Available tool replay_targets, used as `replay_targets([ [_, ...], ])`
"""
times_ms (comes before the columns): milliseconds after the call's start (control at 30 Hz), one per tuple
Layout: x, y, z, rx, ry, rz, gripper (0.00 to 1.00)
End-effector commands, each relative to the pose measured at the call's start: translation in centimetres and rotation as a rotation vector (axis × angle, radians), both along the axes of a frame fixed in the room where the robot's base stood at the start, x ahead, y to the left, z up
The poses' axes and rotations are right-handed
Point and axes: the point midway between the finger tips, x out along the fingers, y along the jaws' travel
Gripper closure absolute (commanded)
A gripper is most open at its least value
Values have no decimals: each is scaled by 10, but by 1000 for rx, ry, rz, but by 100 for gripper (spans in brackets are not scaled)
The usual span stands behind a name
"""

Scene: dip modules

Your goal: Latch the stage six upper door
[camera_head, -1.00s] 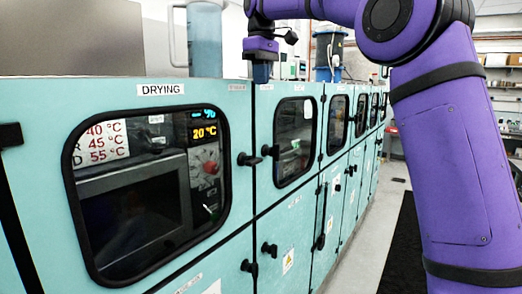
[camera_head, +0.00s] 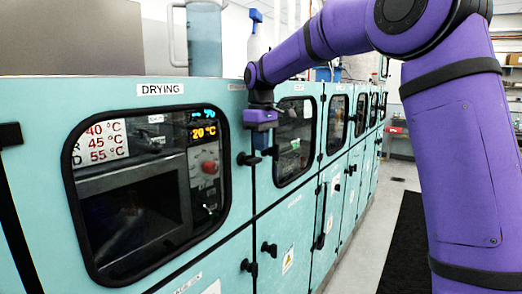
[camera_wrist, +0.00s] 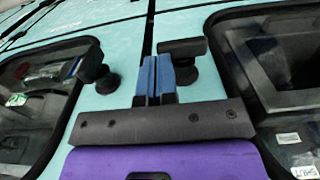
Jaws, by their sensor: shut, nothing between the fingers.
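A row of teal upper doors with dark windows runs along the machine. The near one (camera_head: 60,110), under the DRYING label, shows again at the right in the wrist view (camera_wrist: 215,85). Its black latch handle (camera_head: 247,159) is by the seam, close beside my fingers in the wrist view (camera_wrist: 185,48); contact is unclear. The adjacent door (camera_head: 318,110) has a black handle (camera_head: 270,151), at the left in the wrist view (camera_wrist: 92,66). No readable label marks stage six. Both doors look flush. My gripper (camera_head: 262,142) is shut and empty at the seam, its blue fingers (camera_wrist: 155,75) together.
Lower doors with black handles (camera_head: 268,248) lie below. A clear jug (camera_head: 204,40) and a blue-topped spray bottle (camera_head: 256,35) stand on the machine. The floor aisle (camera_head: 365,245) at right has a dark mat (camera_head: 402,250).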

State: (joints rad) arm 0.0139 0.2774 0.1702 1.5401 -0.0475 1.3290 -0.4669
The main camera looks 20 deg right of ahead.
Motion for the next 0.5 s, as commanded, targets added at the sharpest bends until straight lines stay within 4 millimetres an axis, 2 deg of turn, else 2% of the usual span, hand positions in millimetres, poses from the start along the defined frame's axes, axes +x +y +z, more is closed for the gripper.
replay_targets([
  [200, 0, 0, -18, 0, 0, 0, 100],
  [500, 0, 0, -20, 0, -1, 0, 100],
])
